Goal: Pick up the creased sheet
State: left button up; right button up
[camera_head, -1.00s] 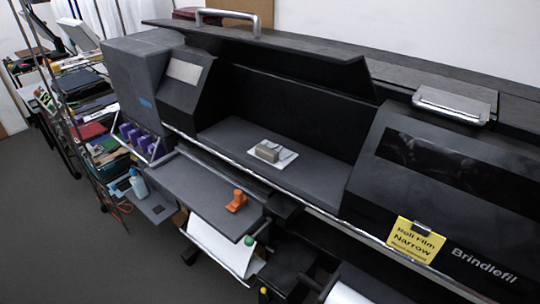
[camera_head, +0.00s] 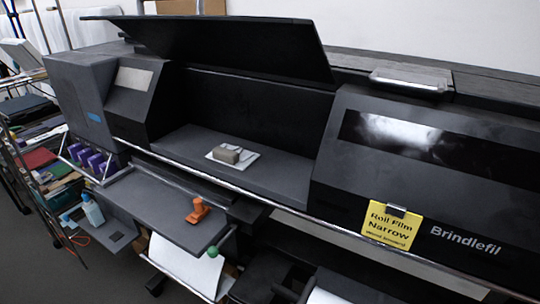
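A small white sheet (camera_head: 249,154) lies flat on the dark bed inside the wide black printer (camera_head: 420,190). A grey-brown block (camera_head: 226,154) rests on it and hides part of it. Another white sheet (camera_head: 178,262) hangs below the front shelf, beside a green knob (camera_head: 213,252). I cannot tell from here which sheet is creased. Neither of my grippers is in view.
The printer's lid (camera_head: 225,45) is raised over the bed. An orange tool (camera_head: 198,211) stands on the front shelf (camera_head: 150,205). A spray bottle (camera_head: 92,210) stands on a lower ledge. Cluttered shelves stand at left.

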aim_at(237, 158)
jog(key=i+j+z, duration=0.1)
jog(key=j+z, duration=0.2)
jog(key=z, duration=0.15)
jog(key=i+j+z, duration=0.1)
jog(key=j+z, duration=1)
jog(key=z, duration=0.15)
